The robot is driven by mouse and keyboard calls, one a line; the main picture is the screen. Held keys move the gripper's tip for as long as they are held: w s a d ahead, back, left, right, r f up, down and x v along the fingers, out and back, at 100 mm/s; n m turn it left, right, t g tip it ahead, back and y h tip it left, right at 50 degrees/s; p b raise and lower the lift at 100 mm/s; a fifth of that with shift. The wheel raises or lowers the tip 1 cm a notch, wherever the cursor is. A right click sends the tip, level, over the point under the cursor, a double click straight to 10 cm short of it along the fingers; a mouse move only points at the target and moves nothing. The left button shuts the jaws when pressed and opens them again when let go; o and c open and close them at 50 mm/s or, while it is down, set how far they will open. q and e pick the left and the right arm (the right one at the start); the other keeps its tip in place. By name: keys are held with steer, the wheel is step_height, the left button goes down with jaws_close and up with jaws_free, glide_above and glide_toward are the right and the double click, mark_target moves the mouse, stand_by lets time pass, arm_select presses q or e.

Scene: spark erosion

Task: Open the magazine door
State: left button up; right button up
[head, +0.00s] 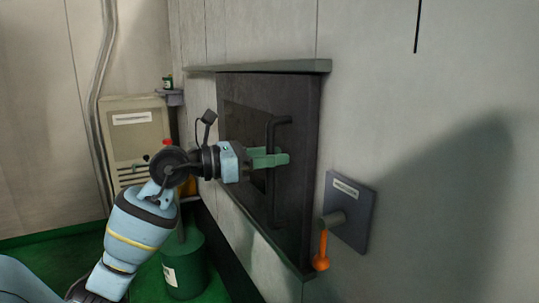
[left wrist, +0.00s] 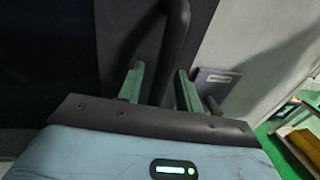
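The magazine door (head: 296,110) is a thick dark panel in the grey wall, under a ledge; it looks shut. It carries a black upright bar handle (head: 274,195), also seen in the left wrist view (left wrist: 176,30). My left gripper (head: 270,159) reaches in from the left, with its green fingers at the middle of the handle. In the left wrist view the fingers (left wrist: 157,85) are apart, with the handle bar between them and visible gaps, so it is open around the bar. My right gripper is not in view.
Right of the door, a labelled grey plate (head: 352,222) bears an orange-ended lever (head: 322,252) pointing down. A green drum (head: 184,268) stands on the green floor below my arm. A beige cabinet (head: 134,130) stands behind. The wall right of the plate is bare.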

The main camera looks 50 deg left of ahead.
arm_select(q)
steer(key=shift+c, duration=0.4)
jaws_close()
steer(key=shift+a, duration=0.15)
